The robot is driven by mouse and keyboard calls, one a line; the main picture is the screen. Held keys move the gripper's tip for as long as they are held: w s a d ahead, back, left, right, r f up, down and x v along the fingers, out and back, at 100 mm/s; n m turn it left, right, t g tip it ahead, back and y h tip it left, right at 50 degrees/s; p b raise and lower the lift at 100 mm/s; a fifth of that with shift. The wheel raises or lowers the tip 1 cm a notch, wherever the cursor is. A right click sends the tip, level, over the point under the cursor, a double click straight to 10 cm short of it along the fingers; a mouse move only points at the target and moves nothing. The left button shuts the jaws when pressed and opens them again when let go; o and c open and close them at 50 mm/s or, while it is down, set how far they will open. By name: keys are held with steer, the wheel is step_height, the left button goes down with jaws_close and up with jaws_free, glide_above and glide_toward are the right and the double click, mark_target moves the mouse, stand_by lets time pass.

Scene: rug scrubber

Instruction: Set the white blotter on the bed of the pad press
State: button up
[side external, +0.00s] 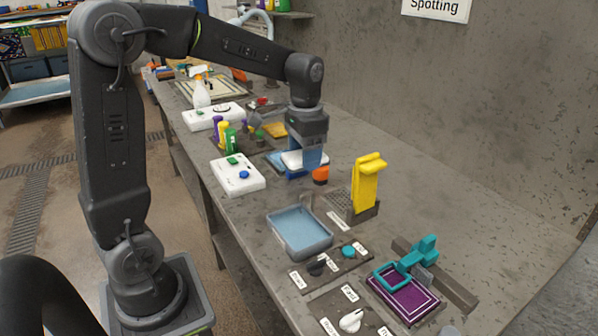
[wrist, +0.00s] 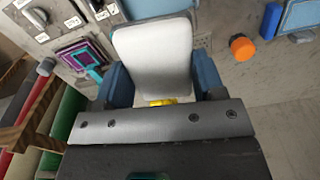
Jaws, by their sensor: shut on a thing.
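My gripper (side external: 306,160) is shut on the white blotter (side external: 292,157), over the middle of the bench. In the wrist view the blotter (wrist: 153,50) is a pale rounded slab between the two blue fingers of my gripper (wrist: 162,80), extending beyond them. Something blue shows just left of and below the gripper in the side view, partly hidden by it. I cannot tell for sure which thing is the pad press. A yellow upright piece (side external: 368,184) with a top lever stands on a dark base to the right of the gripper.
An orange-capped item (side external: 320,175) stands close to the gripper.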

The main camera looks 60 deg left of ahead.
steer(key=w+a+m, duration=0.2)
steer(key=w+m, duration=0.6)
steer(key=m, duration=0.8)
glide_above(345, 201)
step_height(345, 201, down, 18)
steer(key=shift+s+r, duration=0.1)
steer(key=shift+f, duration=0.65)
stand_by(0.4)
steer(key=o, duration=0.9)
steer(key=shift+o, duration=0.2)
step_height(345, 201, up, 14)
steer(key=shift+f, duration=0.1)
